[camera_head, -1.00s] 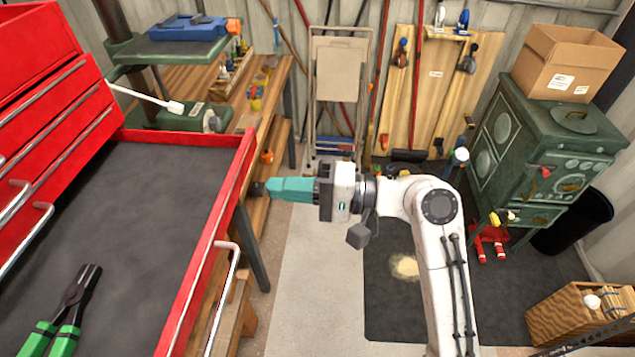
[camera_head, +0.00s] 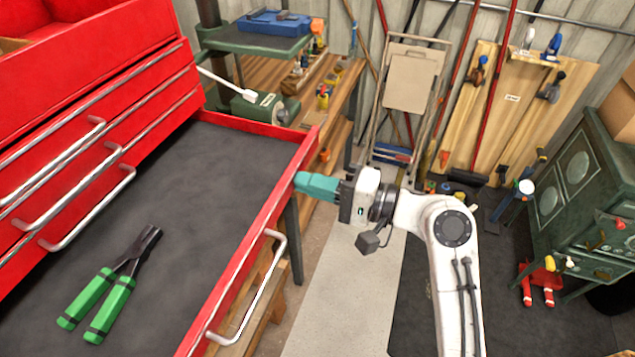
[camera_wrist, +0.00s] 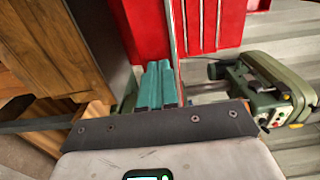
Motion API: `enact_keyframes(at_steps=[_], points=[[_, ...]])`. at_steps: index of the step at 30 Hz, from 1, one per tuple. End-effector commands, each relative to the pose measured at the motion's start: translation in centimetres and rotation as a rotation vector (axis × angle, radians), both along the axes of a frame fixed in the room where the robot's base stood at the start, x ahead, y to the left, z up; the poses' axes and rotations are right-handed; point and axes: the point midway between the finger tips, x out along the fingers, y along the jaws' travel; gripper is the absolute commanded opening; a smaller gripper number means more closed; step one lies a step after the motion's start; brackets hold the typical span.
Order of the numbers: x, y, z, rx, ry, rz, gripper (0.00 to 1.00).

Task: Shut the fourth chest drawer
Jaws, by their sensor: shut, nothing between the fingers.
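The red chest (camera_head: 85,75) stands at the left of the head view. One wide drawer (camera_head: 190,325) is pulled far out, below several shut drawers with bar handles. It has a dark lining, a red front panel and a silver handle (camera_head: 262,290). Green-handled pliers (camera_head: 110,290) lie inside it. My gripper (camera_head: 299,182) has teal fingers, shut and empty, at the upper edge of the drawer's front panel, towards its far end. I cannot tell whether they touch it. In the wrist view, the fingers (camera_wrist: 158,85) point towards red chest surfaces (camera_wrist: 142,25).
A wooden workbench (camera_head: 343,110) with tools stands behind the drawer. A green machine (camera_wrist: 265,90) shows at the right of the wrist view. A folded step stool (camera_head: 412,80) leans on the back wall. A green stove (camera_head: 580,200) stands at the right. Grey floor (camera_head: 345,300) is clear between.

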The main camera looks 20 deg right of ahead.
Motion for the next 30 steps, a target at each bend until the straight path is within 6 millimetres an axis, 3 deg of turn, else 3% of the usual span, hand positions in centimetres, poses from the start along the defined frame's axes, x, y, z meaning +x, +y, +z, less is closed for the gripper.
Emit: enact_keyframes(at_steps=[8, 21, 30], points=[[3.3, 4.5, 0.2, 0.000, 0.000, 0.006, 0.00], [10.7, 14.0, 0.0, 0.000, -0.001, 0.005, 0.00], [14.3, 18.5, -0.1, -0.001, -0.002, 0.002, 0.00]])
